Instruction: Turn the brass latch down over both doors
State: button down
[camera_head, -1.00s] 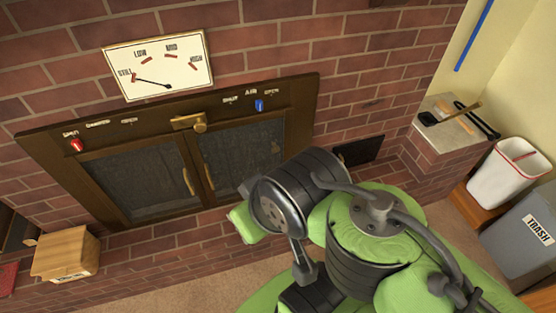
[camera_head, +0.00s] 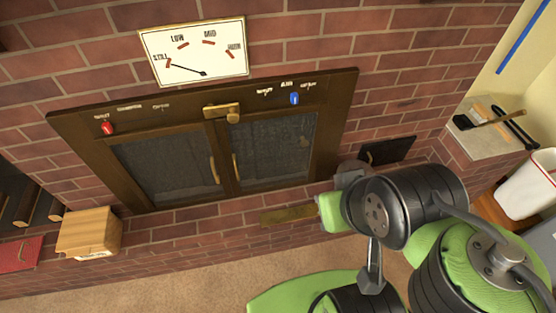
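The brass latch (camera_head: 220,110) lies roughly level on the dark wooden frame, just above where the two doors meet. A round brass knob shows at its right end. The left door (camera_head: 165,166) and the right door (camera_head: 275,150) look shut, with dark panes and an upright brass handle each near the middle. The latch does not hang down over them. My green and black arm fills the lower right, below and right of the doors and apart from the latch. My gripper's fingers cannot be made out.
A gauge (camera_head: 193,52) hangs above, its needle near STILL. A red knob (camera_head: 107,128) and blue knob (camera_head: 295,98) sit on the frame. A brass-coloured bar (camera_head: 289,215) shows beside my arm. A wooden box (camera_head: 88,233) stands lower left. Open space lies before the doors.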

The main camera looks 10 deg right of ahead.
aim_at(232, 110)
jog(key=i+j+u, duration=0.15)
jog(key=j+u, duration=0.2)
jog(key=u, duration=0.15)
jog(key=i+j+u, duration=0.2)
jog(key=u, duration=0.3)
jog(key=i+j+u, duration=0.3)
jog(key=u, duration=0.15)
jog(key=i+j+u, duration=0.1)
jog(key=i+u, duration=0.15)
jog(key=u, duration=0.25)
